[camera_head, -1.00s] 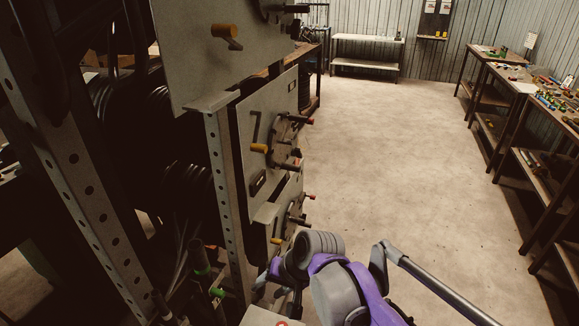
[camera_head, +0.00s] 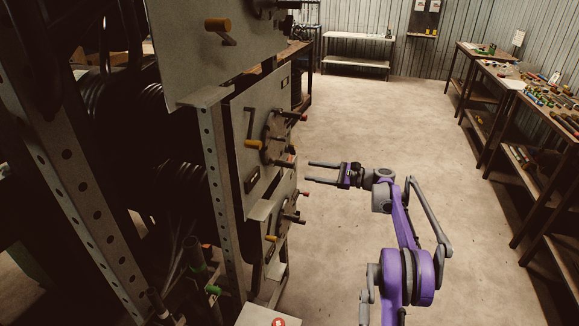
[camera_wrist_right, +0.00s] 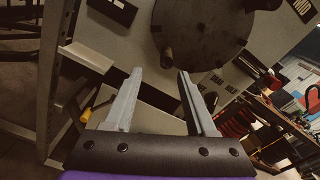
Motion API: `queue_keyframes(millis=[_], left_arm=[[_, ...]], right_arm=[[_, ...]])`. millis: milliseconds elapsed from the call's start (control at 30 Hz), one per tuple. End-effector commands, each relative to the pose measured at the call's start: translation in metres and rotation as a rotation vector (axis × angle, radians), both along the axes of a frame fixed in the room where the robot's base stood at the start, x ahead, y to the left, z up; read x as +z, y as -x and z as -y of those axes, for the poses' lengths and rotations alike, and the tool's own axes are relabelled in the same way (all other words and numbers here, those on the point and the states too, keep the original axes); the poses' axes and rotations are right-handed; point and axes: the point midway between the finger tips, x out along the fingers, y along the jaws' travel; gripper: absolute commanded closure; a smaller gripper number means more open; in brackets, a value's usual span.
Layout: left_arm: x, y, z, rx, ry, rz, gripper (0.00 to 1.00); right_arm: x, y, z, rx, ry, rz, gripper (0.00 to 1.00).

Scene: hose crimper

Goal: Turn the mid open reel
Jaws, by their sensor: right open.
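The mid reel's grey panel (camera_head: 240,105) is on the rack at left centre in the head view. It carries a dark round reel plate (camera_head: 274,130) with a yellow handle (camera_head: 253,144) and red-tipped handles (camera_head: 303,117). My right gripper (camera_head: 308,172) is open and empty, its fingers pointing left at the rack, just right of and slightly below this reel. In the right wrist view, the open fingers (camera_wrist_right: 159,73) point toward a dark round plate (camera_wrist_right: 205,28). A dark knob (camera_wrist_right: 167,57) on it shows between and beyond the fingertips, apart from them. My left gripper is out of view.
The floor (camera_head: 370,120) to the right is clear. Workbenches (camera_head: 500,75) line the right wall.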

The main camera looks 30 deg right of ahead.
Motion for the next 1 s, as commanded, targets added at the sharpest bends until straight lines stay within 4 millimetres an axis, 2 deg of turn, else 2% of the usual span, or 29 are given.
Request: queue_keyframes(millis=[67, 167, 267, 700, 1000], left_arm=[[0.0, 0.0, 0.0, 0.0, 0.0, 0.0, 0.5], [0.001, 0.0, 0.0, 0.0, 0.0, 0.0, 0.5], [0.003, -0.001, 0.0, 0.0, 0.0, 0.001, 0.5], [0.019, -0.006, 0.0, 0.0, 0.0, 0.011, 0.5], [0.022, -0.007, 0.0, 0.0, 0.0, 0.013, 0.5]], right_arm=[[-0.002, 0.002, 0.013, -0.009, -0.035, 0.009, 0.44], [-0.002, 0.001, 0.016, -0.012, -0.054, 0.014, 0.44], [-0.001, -0.007, 0.009, -0.009, -0.056, 0.015, 0.44], [0.0, -0.066, -0.041, -0.01, -0.054, 0.016, 0.44], [-0.001, -0.08, -0.053, -0.012, -0.053, 0.016, 0.44]])
